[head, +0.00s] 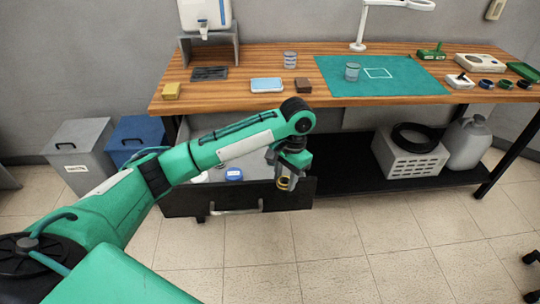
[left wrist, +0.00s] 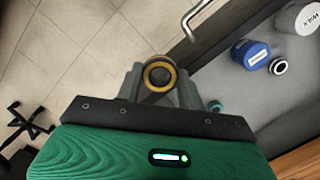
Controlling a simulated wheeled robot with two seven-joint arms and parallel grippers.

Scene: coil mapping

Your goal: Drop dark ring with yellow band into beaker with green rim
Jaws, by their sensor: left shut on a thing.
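My left gripper (head: 286,179) hangs in front of the open drawer, below the bench top. It is shut on a dark ring with a yellow band (head: 284,184). In the left wrist view the ring (left wrist: 160,76) sits between the fingers, its opening facing the camera. One beaker (head: 352,72) stands upright on the teal mat, and another (head: 290,60) stands on the wood further left. Their rim colours are too small to tell surely. My right gripper is not in view.
The open drawer (left wrist: 232,84) holds a blue-lidded container (left wrist: 251,54), a white container (left wrist: 299,17) and a white-banded ring (left wrist: 278,66). On the bench are a blue-white tray (head: 267,85), a brown block (head: 303,85) and, at right, several dark rings (head: 487,84). The teal mat (head: 400,85) is largely clear.

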